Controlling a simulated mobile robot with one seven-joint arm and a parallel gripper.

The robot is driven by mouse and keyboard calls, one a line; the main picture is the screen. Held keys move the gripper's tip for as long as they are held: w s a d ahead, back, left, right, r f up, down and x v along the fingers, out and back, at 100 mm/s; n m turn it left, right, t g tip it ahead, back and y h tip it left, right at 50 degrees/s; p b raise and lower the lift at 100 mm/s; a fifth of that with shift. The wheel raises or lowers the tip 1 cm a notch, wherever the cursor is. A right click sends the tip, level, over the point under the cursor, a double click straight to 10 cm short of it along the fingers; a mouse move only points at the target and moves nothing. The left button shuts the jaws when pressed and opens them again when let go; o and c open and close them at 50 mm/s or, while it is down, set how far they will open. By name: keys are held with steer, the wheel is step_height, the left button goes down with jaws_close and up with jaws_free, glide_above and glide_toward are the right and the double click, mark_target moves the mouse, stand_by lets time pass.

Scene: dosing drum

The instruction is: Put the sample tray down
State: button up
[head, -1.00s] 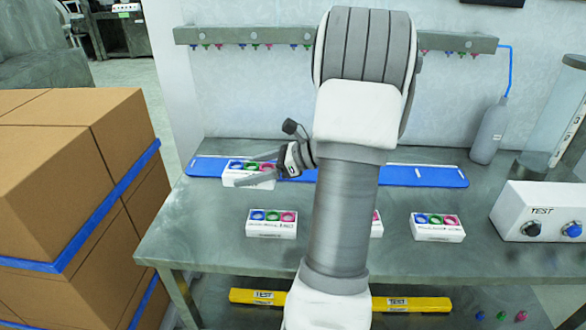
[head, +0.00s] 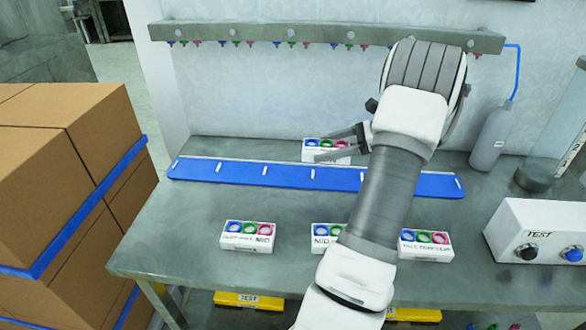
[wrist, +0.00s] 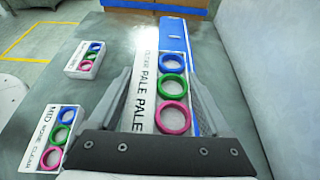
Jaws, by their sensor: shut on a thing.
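My gripper (head: 324,147) is shut on a white sample tray (head: 311,155) with blue, green and pink rings. In the head view the tray appears at the back of the bench, just past the far edge of the blue strip (head: 237,173). In the wrist view the fingers (wrist: 160,82) lie along both long sides of the tray (wrist: 144,88), which overlaps part of the strip (wrist: 172,33). I cannot tell whether the tray touches the surface below. My arm hides part of the strip's right half.
Three similar trays stand in front of the strip: left (head: 247,244), middle (head: 322,244), partly behind my arm, and right (head: 425,250). A TEST box (head: 537,246) and a grey bottle (head: 489,140) stand right. A rail (head: 320,34) runs above. Cartons (head: 50,170) stand left.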

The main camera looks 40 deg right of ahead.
steer(key=b, duration=0.1)
glide_above(289, 173)
step_height(289, 173, down, 7)
steer(key=shift+a+r, duration=0.1)
steer(key=shift+f+b, duration=0.5)
steer(key=shift+f, duration=1.55)
steer(key=shift+f, duration=0.1)
steer(key=o, duration=1.2)
steer(key=shift+s+r, duration=0.1)
steer(key=shift+r, duration=0.1)
steer(key=p+v, duration=0.1)
steer(key=v, duration=1.1)
steer(key=shift+f, duration=0.1)
